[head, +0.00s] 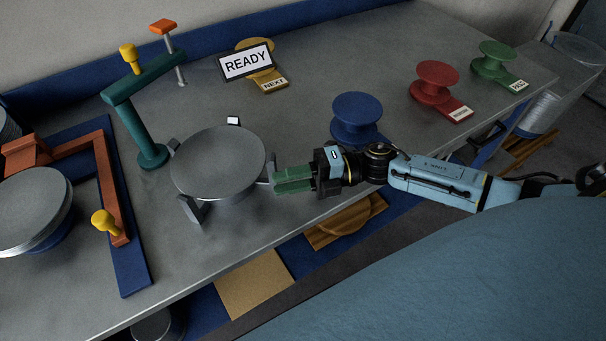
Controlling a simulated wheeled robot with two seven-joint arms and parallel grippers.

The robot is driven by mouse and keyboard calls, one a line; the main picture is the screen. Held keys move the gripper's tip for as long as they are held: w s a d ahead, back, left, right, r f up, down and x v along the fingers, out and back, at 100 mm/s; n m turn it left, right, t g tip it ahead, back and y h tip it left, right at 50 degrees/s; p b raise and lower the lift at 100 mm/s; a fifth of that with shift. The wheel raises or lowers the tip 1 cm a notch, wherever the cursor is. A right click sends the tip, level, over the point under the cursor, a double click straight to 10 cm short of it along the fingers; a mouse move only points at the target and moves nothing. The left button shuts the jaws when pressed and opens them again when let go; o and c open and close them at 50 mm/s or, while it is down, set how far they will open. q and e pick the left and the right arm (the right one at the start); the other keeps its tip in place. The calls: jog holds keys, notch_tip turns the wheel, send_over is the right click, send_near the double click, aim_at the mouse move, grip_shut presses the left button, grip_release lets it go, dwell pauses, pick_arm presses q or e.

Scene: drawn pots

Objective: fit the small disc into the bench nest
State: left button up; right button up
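A round grey disc (218,158) lies at the bench nest in the middle of the bench. Dark upright jaws of the nest (193,209) show around its rim. I cannot tell whether it is fully seated. My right gripper (275,181), with green fingers, reaches in from the right and points at the disc's right edge. Its fingertips are beside a nest jaw; contact with the disc is unclear. The fingers look close together, but any gap is hard to see. My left gripper is out of view.
A stack of grey discs (32,208) stands left by an orange bracket (112,190). A teal post (136,125) with a yellow knob stands behind the nest. A READY sign (246,62) and blue (356,108), red (436,78) and green (494,56) spools stand farther back.

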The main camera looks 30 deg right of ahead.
aim_at(237, 191)
jog(key=p+x, duration=0.1)
jog(key=x, duration=0.9)
grip_shut()
